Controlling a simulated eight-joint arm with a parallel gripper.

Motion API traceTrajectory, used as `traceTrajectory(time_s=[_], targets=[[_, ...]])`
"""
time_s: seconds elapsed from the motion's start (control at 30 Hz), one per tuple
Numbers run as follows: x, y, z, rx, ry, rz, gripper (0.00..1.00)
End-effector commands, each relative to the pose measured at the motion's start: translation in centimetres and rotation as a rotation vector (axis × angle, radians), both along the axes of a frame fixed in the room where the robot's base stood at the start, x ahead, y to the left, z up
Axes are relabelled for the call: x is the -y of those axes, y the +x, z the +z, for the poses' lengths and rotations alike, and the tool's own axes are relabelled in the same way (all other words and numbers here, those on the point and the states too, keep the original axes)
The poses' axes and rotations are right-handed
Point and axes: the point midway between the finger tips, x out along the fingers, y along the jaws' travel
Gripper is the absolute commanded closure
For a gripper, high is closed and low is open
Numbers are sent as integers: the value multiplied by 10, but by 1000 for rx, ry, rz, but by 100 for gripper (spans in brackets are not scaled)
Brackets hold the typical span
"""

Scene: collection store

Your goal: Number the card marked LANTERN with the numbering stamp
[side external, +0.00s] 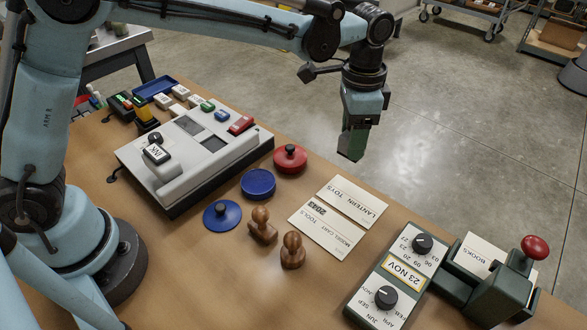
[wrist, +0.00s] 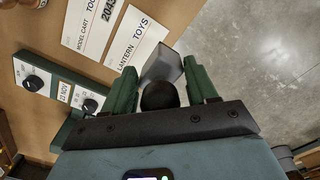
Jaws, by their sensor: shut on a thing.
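The LANTERN TOYS card (side external: 354,202) lies flat on the table and shows no printed number; it also appears in the wrist view (wrist: 137,38). Beside it lies the MODEL CART TOOLS card (side external: 322,236), marked with a dark number. My gripper (side external: 354,140) is raised in the air beyond the cards, past the table's far edge in the side view. In the wrist view its green fingers are shut on a grey block with a dark round knob, which looks like the numbering stamp (wrist: 163,64). The stamp's underside is hidden.
A green date device (side external: 402,273) and a green press with a red knob (side external: 500,280) holding a BOOKS card stand to the right. Two wooden stamps (side external: 277,240), blue and red round pads (side external: 258,184) and a grey machine (side external: 200,150) stand left of the cards.

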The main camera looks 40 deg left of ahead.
Motion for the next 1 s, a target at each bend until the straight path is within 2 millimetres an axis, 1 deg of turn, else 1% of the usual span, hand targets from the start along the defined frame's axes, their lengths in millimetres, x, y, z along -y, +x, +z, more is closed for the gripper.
traceTrajectory(time_s=[0.23, 0.37, 0.47, 0.8, 1.0], targets=[[0, 0, 0, 0, 0, 0, 64], [0, -1, -4, 0, 0, 0, 64], [0, -2, -11, 0, 0, 0, 64], [0, -9, -45, 0, 0, 0, 64], [0, -11, -59, 0, 0, 0, 64]])
